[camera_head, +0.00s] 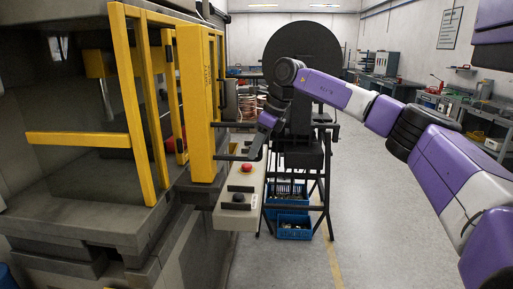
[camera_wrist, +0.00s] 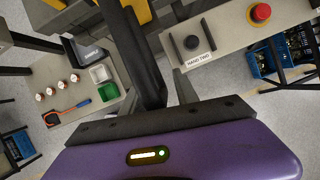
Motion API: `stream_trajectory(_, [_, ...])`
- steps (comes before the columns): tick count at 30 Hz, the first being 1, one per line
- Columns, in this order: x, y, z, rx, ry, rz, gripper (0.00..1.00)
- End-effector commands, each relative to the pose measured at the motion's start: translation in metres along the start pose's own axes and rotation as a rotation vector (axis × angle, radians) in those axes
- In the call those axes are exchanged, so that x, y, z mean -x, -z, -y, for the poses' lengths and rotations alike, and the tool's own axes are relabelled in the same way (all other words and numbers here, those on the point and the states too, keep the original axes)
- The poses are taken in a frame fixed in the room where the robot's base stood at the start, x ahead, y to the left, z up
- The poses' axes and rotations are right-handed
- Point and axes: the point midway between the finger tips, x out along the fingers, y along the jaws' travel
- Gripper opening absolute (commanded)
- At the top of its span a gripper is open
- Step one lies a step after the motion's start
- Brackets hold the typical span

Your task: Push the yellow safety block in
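The yellow safety block (camera_head: 198,105) is a tall upright yellow box with dark lettering on its side. It stands at the front right of the yellow guard frame (camera_head: 130,95) of the press in the head view. My gripper (camera_head: 250,150) is just right of the block's lower half, pointing down and left from my purple wrist. Dark bars lie between the two, and I cannot tell whether anything touches the block. In the wrist view a dark finger (camera_wrist: 135,60) reaches up towards a yellow part at the top edge. The finger opening is not clear.
A pale control panel (camera_head: 235,212) with a red button (camera_head: 246,167) and a black button (camera_head: 238,197) is below my gripper; its label reads HAND TWO in the wrist view. A black stand with blue bins (camera_head: 293,226) is close right. Floor further right is clear.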

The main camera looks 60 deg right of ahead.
Motion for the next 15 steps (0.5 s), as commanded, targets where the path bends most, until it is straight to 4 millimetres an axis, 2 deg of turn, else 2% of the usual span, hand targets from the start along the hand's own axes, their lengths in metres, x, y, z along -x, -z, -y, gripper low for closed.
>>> stream_trajectory(2, [0.0, 0.0, -0.0001, 0.0, 0.0, 0.0, 0.34])
stream_trajectory(7, [0.0002, 0.0, -0.0001, 0.0, 0.0, 0.0, 0.01])
stream_trajectory(15, [0.0004, 0.0, -0.0002, 0.0, 0.0, -0.001, 0.0])
